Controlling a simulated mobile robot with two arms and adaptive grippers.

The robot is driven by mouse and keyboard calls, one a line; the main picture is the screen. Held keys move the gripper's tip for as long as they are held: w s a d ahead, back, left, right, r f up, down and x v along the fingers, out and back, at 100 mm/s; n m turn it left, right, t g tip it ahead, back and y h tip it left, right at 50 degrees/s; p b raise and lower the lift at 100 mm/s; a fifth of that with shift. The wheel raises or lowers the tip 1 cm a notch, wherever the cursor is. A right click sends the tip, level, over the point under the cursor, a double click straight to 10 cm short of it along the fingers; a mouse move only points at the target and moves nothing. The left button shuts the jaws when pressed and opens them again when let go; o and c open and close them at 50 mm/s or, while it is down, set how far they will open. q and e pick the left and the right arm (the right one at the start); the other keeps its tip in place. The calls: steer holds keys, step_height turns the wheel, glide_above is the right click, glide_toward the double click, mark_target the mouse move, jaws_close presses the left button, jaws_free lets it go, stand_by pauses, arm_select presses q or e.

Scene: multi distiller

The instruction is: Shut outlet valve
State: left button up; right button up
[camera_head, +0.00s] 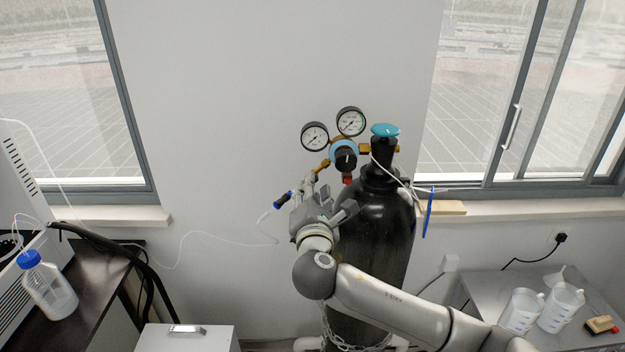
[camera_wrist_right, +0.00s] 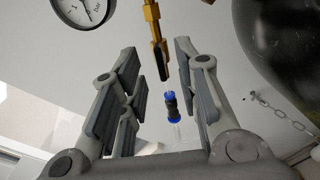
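A black gas cylinder (camera_head: 375,240) stands against the wall, with a regulator and two round gauges (camera_head: 315,136) at its top. A brass outlet stem (camera_head: 321,168) runs down and left from the regulator. In the right wrist view the brass stem (camera_wrist_right: 152,28) ends in a fitting with a dark lever-like part (camera_wrist_right: 162,64), probably the outlet valve. My right gripper (camera_head: 324,193) is below the regulator. In the wrist view its fingers (camera_wrist_right: 157,62) are open, with the fitting seen between them; contact is not visible. My left gripper is not in view.
A blue-and-black hose connector (camera_head: 283,199) with a thin clear tube is beside the gripper. A chain (camera_head: 350,342) is around the cylinder's lower part. A side table (camera_head: 480,290) with plastic beakers stands at right; a dark bench (camera_head: 95,290) with a bottle is at left.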

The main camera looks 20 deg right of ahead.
steer(key=shift+p+x, duration=0.3)
steer(key=shift+x, duration=1.15)
steer(key=shift+c, duration=0.3)
jaws_close()
